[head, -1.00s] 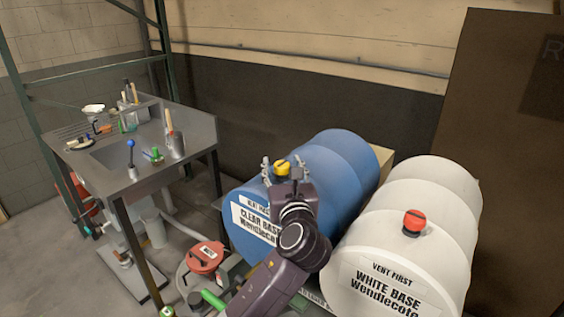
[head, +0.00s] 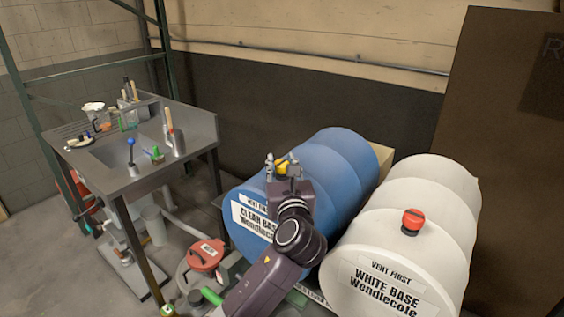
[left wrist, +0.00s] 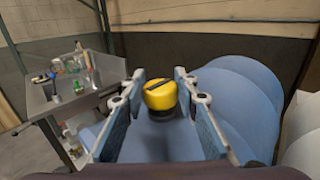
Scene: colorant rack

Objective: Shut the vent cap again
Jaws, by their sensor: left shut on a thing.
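The yellow vent cap (head: 281,167) sits on top of the blue drum (head: 338,160) labelled CLEAR BASE. My left gripper (head: 282,164) is at the cap, with one finger on each side, and is shut on it. In the left wrist view the cap (left wrist: 160,96) shows between the two fingers, with a dark bar across its top. The cap's lower part and the bung beneath are hard to make out. My right gripper is not in view.
A white drum (head: 400,240) with a red cap (head: 412,221) lies right of the blue one. A metal bench (head: 195,130) with tools stands at the left. A red-lidded can (head: 206,255) is low in front. A brown panel (head: 515,150) stands behind right.

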